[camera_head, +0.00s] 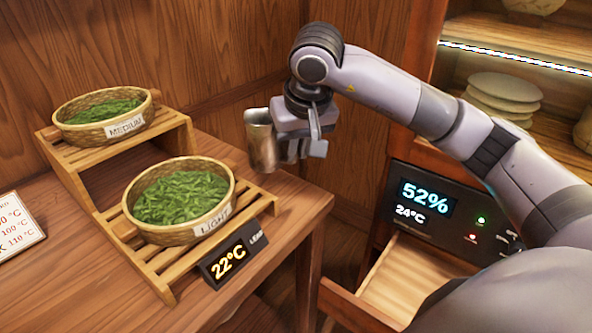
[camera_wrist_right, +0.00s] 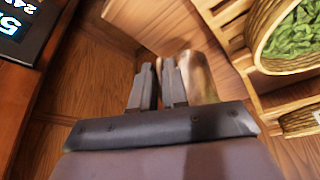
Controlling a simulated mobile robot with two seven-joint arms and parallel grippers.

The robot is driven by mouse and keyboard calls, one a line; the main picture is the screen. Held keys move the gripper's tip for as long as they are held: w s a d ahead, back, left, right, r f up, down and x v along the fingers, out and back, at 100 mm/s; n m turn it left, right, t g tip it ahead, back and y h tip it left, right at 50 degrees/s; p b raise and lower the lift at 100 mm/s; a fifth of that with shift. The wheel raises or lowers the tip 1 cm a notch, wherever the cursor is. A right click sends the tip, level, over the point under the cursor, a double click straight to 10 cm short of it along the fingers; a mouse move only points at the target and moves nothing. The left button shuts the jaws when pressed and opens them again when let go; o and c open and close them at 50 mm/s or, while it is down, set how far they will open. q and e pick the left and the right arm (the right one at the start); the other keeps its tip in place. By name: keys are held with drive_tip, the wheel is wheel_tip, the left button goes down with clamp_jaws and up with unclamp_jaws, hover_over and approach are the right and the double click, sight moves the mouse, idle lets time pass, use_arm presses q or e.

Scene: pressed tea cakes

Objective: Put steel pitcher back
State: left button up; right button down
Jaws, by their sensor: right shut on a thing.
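The steel pitcher (camera_head: 262,146) is a shiny metal cup beside my right gripper (camera_head: 302,150) in the head view. My right gripper is shut on it and holds it near the right edge of the wooden table (camera_head: 290,192). In the right wrist view, the pitcher (camera_wrist_right: 199,78) shows as a blurred, brownish metal surface beyond the fingers of my right gripper (camera_wrist_right: 165,70). Its base looks close to the table edge, and I cannot tell whether it touches the table. My left gripper is not in view.
A stepped bamboo rack (camera_head: 85,203) holds two baskets of green leaves, labelled MEDIUM (camera_head: 104,108) and LIGHT (camera_head: 180,198). A 22°C display (camera_head: 232,258) stands in front. An open drawer (camera_head: 400,283) sits below a 52% panel (camera_head: 425,205). Shelved tea cakes (camera_head: 502,92) are at the right.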

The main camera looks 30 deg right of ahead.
drive_tip(key=shift+f, duration=2.4)
drive_tip(key=c, duration=1.1)
unclamp_jaws()
drive_tip(key=shift+f, duration=0.1)
drive_tip(key=shift+r, duration=0.2)
drive_tip(key=v, duration=1.1)
drive_tip(key=shift+s+r, duration=0.3)
drive_tip(key=shift+r, duration=0.05)
